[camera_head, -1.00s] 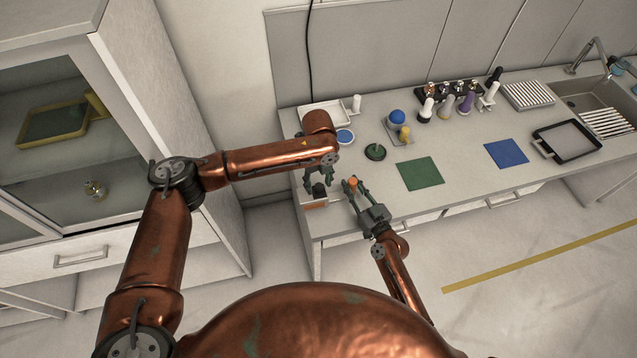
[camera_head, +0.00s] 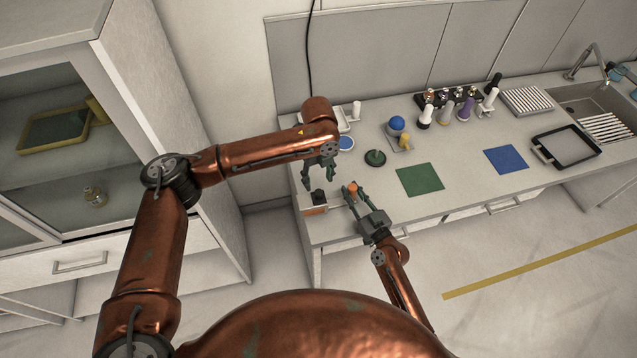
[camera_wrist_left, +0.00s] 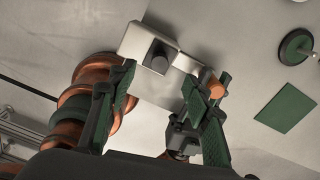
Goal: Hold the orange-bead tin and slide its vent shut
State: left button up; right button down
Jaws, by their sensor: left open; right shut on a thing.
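My right gripper (camera_head: 354,192) is shut on a small orange-topped thing (camera_head: 352,186), which I take for the orange-bead tin. It is near the bench's front left edge; most of its body is hidden by the fingers. The orange part also shows in the left wrist view (camera_wrist_left: 212,84). The vent is too small or hidden to make out. My left gripper (camera_head: 319,181) is open and empty, left of the tin. It is above a pale box (camera_head: 315,210) with an orange front patch and a dark knob (camera_head: 319,196). The left wrist view shows this knob (camera_wrist_left: 160,58) between the fingers in the picture.
A dark green round stand (camera_head: 375,158), a green mat (camera_head: 420,179) and a blue mat (camera_head: 506,159) lie to the right. A blue ball (camera_head: 397,123) and several bottles stand behind. A black-rimmed tray (camera_head: 567,147) is far right. Bare bench separates these things.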

pick_arm(q)
jog(key=shift+r, duration=0.4)
notch_tip(320, 180, up, 12)
dwell(0.5)
dwell(0.3)
pick_arm(e)
jog(key=c, duration=1.6)
grip_release()
jog(key=shift+s+d+f, duration=0.1)
jog(key=shift+s+d, duration=0.2)
jog(key=shift+s, duration=0.1)
jog(key=v, duration=1.1)
